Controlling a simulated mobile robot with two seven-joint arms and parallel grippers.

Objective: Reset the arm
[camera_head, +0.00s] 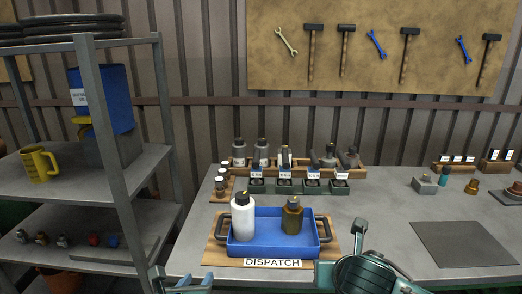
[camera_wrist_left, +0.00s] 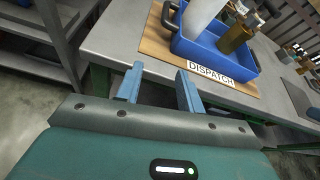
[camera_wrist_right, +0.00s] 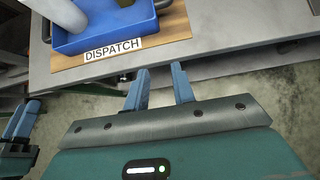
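My left gripper (camera_head: 182,282) shows at the bottom edge of the head view, in front of the table's front edge. In the left wrist view its two blue fingers (camera_wrist_left: 158,82) are apart with nothing between them. My right gripper (camera_wrist_right: 159,82) is also open and empty in its wrist view, below the table edge. In the head view my right arm covers the table's front edge right of the tray. A blue tray (camera_head: 268,247) on a wooden DISPATCH board (camera_head: 214,252) holds a white bottle (camera_head: 243,218) and a brown bottle (camera_head: 292,218), both upright.
Behind the tray stands a wooden rack (camera_head: 348,172) with several bottles and labelled green bins. A dark mat (camera_head: 464,244) lies at right, with small parts behind it. A metal shelf (camera_head: 90,180) with a yellow mug (camera_head: 40,164) stands at left. The tabletop between tray and mat is clear.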

